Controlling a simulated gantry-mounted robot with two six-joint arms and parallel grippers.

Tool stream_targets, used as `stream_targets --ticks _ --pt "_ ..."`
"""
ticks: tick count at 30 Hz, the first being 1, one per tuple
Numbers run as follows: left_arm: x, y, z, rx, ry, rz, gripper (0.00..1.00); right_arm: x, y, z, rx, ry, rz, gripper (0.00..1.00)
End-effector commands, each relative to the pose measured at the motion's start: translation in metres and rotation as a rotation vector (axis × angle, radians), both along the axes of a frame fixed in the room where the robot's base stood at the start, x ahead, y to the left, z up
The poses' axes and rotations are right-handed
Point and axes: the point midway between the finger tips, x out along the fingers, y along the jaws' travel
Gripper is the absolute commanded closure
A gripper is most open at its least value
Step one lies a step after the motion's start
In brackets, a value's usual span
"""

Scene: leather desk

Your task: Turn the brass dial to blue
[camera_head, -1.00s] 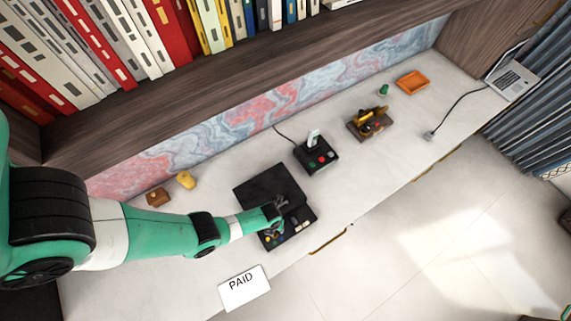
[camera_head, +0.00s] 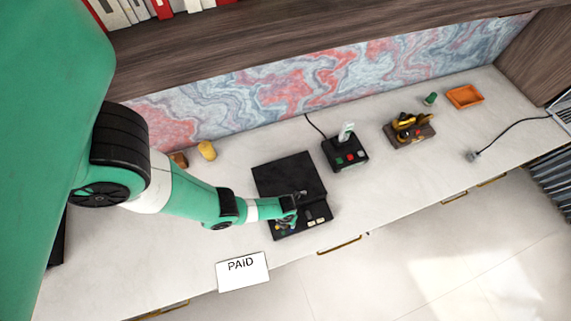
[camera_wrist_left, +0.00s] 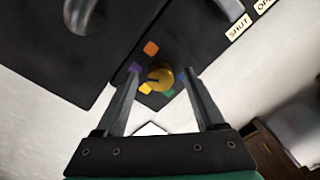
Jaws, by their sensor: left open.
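The brass dial (camera_wrist_left: 160,79) is a round yellow knob with a dark mark on its left side. In the head view my left gripper (camera_head: 288,220) is over the left part of the black control box (camera_head: 318,214) and hides the dial. My right gripper is not in view.
Labels reading SHUT (camera_wrist_left: 239,27) and OPEN are on the panel. A PAID card (camera_head: 243,272) lies near the desk's front edge. A black box with a lever (camera_head: 345,152), a brown-and-brass device (camera_head: 409,132) and an orange tray (camera_head: 465,97) stand to the right.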

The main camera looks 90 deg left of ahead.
Motion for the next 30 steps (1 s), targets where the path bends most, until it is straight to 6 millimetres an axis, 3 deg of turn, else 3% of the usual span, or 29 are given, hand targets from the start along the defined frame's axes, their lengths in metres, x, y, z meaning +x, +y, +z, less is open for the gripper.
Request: stream_targets --ticks 2,13,30 --pt "0.0001 0.0 0.0004 0.0 0.0 0.0 0.33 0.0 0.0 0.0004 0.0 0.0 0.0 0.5" --pt "0.0 0.0 0.0003 0.0 0.0 0.0 0.99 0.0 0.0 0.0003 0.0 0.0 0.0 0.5" --pt "-0.0006 0.0 -0.0001 0.0 0.001 0.112 1.0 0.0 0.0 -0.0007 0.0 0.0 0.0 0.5"
